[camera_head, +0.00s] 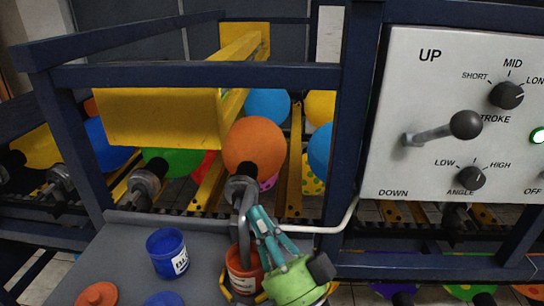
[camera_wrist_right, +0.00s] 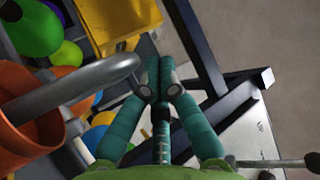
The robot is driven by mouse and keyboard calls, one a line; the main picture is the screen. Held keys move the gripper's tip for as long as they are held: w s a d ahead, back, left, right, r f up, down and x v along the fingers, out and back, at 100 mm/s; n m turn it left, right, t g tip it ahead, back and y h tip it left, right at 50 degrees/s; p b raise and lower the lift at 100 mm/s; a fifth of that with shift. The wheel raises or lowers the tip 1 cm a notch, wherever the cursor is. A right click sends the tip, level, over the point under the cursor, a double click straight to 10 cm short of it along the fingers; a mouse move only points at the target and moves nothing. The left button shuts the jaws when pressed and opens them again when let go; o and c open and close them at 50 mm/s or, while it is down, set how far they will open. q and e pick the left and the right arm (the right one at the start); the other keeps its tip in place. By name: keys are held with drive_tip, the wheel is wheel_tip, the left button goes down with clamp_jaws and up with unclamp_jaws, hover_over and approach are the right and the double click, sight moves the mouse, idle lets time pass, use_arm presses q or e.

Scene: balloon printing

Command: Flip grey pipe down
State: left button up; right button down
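The grey pipe (camera_head: 243,215) stands below the orange balloon (camera_head: 255,146) in the head view, its lower end reaching the orange paint cup (camera_head: 242,272). In the right wrist view the pipe (camera_wrist_right: 75,88) slants up from the orange cup (camera_wrist_right: 28,122), and its rounded end is just left of my fingertips. My right gripper (camera_head: 258,212) has teal fingers and is close on the right of the pipe. In the wrist view its fingertips (camera_wrist_right: 159,66) are together with nothing seen between them. I cannot tell if they touch the pipe. My left gripper is out of view.
A blue paint cup (camera_head: 167,252) and an orange lid (camera_head: 97,294) are on the grey shelf (camera_head: 120,250). A dark blue frame (camera_head: 200,76) and yellow beam (camera_head: 160,115) stand behind. A white control panel (camera_head: 400,80) with a lever (camera_head: 440,132) and knobs is at the right.

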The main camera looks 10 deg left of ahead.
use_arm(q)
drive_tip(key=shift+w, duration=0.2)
use_arm(e)
drive_tip(key=shift+s+a+f, duration=0.2)
drive_tip(key=shift+s+f, duration=0.05)
drive_tip(key=shift+f, duration=0.35)
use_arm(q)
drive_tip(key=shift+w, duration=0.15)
use_arm(e)
drive_tip(key=v, duration=1.2)
drive_tip(key=shift+s+d+r, duration=0.1)
drive_tip(key=shift+d+r, duration=0.05)
drive_tip(key=shift+r, duration=0.15)
